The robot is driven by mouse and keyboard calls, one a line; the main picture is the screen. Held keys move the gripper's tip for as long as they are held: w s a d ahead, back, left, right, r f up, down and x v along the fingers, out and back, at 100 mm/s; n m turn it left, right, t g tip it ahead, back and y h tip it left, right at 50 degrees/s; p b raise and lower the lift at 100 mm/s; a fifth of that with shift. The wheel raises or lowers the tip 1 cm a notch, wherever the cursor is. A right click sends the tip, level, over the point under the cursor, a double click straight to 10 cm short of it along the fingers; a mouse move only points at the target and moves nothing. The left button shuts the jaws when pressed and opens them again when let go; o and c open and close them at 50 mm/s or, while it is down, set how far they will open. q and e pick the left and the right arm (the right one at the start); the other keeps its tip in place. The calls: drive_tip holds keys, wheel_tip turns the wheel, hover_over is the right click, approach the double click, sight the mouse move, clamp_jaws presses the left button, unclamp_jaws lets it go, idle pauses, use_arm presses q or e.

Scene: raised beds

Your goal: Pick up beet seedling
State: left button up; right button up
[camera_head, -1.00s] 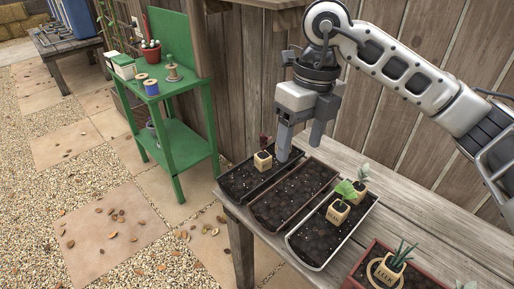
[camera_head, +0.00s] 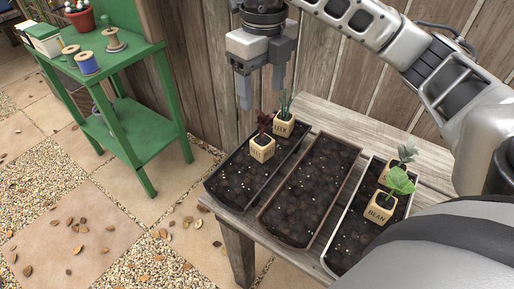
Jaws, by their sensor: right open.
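The beet seedling (camera_head: 262,148) has dark red leaves and stands upright in a small pale block pot with partly readable lettering. It is in the left dark planter (camera_head: 231,196). Right behind it stands a similar pot with thin green leaves, which looks like a leek seedling (camera_head: 284,125). My right gripper (camera_head: 262,88) is open and empty, pointing down. In the picture its fingers are above the beet's leaves and apart from them. My left gripper is not in view.
An empty brown planter (camera_head: 310,190) of soil is in the middle. A pale planter (camera_head: 345,238) at right holds a bean seedling (camera_head: 380,208) and another seedling (camera_head: 398,174). A wooden wall (camera_head: 215,70) is behind. A green shelf (camera_head: 128,125) stands left.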

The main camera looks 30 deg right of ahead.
drive_tip(key=b, duration=0.2)
hover_over(262, 140)
drive_tip(key=f, duration=0.9)
drive_tip(key=shift+s+a+f, duration=0.1)
drive_tip(key=shift+s+a, duration=0.05)
drive_tip(key=shift+s, duration=0.2)
drive_tip(key=shift+w+d+f, duration=0.1)
drive_tip(key=shift+w+f, duration=0.1)
drive_tip(key=shift+f, duration=1.2)
drive_tip(key=shift+w+d+f, duration=0.1)
drive_tip(key=shift+w+f, duration=0.05)
drive_tip(key=shift+f, duration=1.2)
drive_tip(key=c, duration=1.1)
